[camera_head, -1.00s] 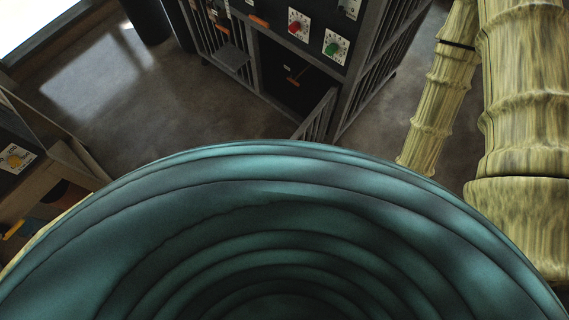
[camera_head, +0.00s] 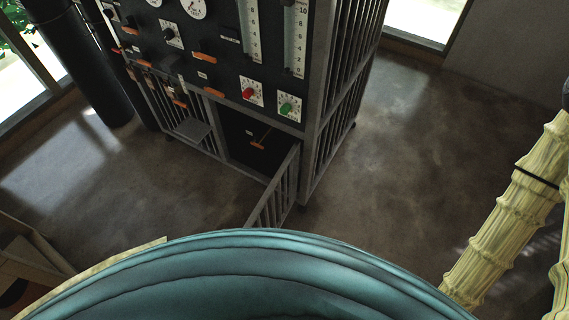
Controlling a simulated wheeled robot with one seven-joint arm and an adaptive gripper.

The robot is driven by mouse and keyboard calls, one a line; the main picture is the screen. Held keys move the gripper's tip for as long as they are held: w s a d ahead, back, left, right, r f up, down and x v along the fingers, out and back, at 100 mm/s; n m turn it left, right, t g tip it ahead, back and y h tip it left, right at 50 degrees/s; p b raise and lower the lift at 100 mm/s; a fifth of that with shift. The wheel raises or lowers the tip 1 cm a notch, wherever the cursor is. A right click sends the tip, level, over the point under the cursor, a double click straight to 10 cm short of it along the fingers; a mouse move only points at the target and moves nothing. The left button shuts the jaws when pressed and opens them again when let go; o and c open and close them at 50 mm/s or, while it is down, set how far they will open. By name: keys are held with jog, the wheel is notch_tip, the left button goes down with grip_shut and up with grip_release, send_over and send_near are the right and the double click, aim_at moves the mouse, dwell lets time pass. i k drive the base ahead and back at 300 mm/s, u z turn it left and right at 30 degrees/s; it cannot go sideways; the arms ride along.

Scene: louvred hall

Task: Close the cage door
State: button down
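The cage door (camera_head: 275,194) is a grey barred panel low on the front of a tall grey barred cage unit (camera_head: 341,84). It stands swung outward from the right side of a dark opening (camera_head: 243,136), so the door is open. Inside the opening an orange bar-like piece (camera_head: 257,146) shows, with a thin stick by it. The lower near part of the door is close to the edge of my teal body in the picture. My arm's yellow-green ribbed links show at the right. My gripper is not in view.
The unit's dark front panel carries a red knob (camera_head: 249,93), a green knob (camera_head: 285,107), gauges and orange handles. Dark pillars (camera_head: 86,70) stand at the left. A wooden piece (camera_head: 25,255) is at lower left. Floor is clear right of the unit.

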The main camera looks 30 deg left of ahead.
aim_at(293, 158)
jog(key=z, duration=0.3)
jog(key=k, duration=1.2)
jog(key=u, duration=0.9)
